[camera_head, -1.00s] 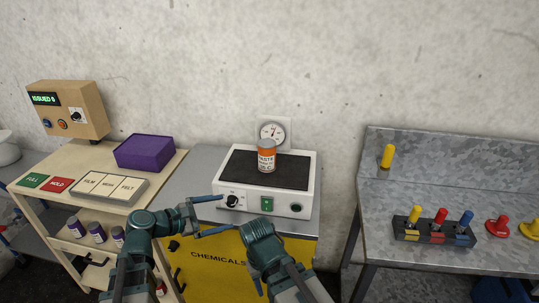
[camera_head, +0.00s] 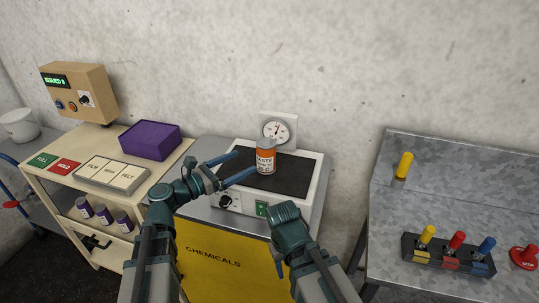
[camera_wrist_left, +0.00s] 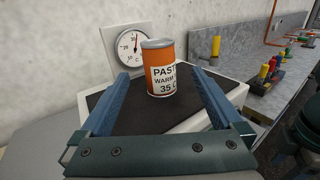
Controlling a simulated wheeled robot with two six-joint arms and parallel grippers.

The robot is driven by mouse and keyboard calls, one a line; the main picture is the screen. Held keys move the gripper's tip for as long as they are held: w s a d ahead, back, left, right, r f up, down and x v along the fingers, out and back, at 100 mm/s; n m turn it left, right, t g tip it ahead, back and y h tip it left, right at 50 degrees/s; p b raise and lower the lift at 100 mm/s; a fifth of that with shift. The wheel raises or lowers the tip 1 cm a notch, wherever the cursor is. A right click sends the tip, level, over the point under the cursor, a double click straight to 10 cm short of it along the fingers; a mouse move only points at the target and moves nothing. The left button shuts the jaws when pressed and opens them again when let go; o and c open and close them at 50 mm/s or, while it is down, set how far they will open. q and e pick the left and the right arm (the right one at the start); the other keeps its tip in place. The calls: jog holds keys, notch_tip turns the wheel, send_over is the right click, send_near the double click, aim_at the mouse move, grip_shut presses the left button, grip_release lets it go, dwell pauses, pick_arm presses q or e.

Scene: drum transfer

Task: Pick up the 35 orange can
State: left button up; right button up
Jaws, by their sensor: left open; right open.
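The orange can (camera_head: 266,157) has a white label and a grey lid. It stands upright on the black top of the white warmer (camera_head: 312,190). In the left wrist view the can (camera_wrist_left: 158,68) shows its label with "PAST", "WARM" and "35". My left gripper (camera_head: 236,166) is open, just left of the can. In the left wrist view its two blue fingers (camera_wrist_left: 162,84) point toward the can, one on each side, with the can at or just beyond their tips. My right gripper (camera_head: 284,262) is low in front of the warmer, its fingers mostly hidden behind its wrist.
A round gauge (camera_head: 279,130) is on the wall behind the warmer. A purple box (camera_head: 150,141) and a key panel (camera_head: 112,174) lie on the cart at left. A metal bench (camera_head: 400,215) with coloured handles (camera_head: 457,241) stands at right. A yellow chemicals cabinet (camera_head: 215,258) is below.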

aim_at(259, 154)
pick_arm(q)
jog(key=x, duration=0.8)
jog(key=shift+w+d+f, duration=0.1)
jog(key=x, duration=0.5)
jog(key=shift+w+f+b, duration=0.2)
jog(key=shift+f+b, duration=0.1)
jog(key=shift+b, duration=0.05)
grip_shut()
